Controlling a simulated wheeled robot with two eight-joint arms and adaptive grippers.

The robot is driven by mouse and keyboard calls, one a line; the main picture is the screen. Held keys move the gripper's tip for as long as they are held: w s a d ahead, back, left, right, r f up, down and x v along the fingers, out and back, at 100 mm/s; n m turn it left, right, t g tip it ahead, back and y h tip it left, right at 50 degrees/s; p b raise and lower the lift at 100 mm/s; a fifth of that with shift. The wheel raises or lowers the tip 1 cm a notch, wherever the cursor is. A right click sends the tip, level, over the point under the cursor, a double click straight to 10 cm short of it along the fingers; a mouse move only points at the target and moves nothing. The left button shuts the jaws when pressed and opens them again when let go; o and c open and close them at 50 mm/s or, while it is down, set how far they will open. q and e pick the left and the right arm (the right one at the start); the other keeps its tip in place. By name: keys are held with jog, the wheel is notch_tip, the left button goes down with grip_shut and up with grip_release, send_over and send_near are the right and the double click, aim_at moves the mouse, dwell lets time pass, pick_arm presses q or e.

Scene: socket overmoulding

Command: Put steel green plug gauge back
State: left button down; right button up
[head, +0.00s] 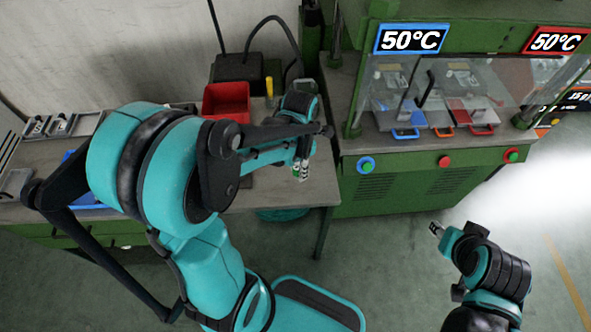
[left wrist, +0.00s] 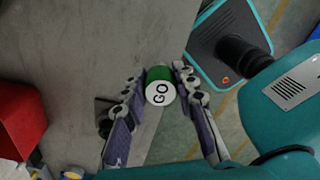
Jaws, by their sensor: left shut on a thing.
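The plug gauge (left wrist: 160,92) shows in the left wrist view as a short cylinder with a green side and a white end face marked "GO". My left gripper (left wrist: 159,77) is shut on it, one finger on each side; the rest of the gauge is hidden. In the head view the left gripper (head: 302,168) is over the right end of the grey workbench (head: 265,193), and the gauge is too small to make out clearly. My right gripper (head: 436,229) is at the lower right, over the floor and away from the bench; its jaws are too small to read.
A red bin (head: 226,101) stands at the back of the bench; it also shows in the left wrist view (left wrist: 22,112). A dark square item (left wrist: 103,108) lies beside the left finger, partly hidden. A green press machine (head: 400,190) stands right of the bench.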

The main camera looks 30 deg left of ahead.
pick_arm(q)
jog(key=w+a+f, duration=0.1)
jog(key=a, duration=0.1)
jog(key=w+a+f+b, duration=0.1)
jog(key=w+a+f, duration=0.1)
jog(key=w+a+f+b, duration=0.1)
jog(key=w+a+f, duration=0.1)
jog(key=shift+a+f, duration=0.2)
jog(key=shift+a, duration=0.2)
notch_tip(320, 180, down, 3)
jog(key=shift+f+b, duration=0.2)
jog(key=shift+b, duration=0.85)
jog(key=shift+f, duration=0.25)
jog(key=shift+r, duration=0.1)
jog(key=shift+f, duration=0.2)
jog(key=c, duration=1.2)
grip_release()
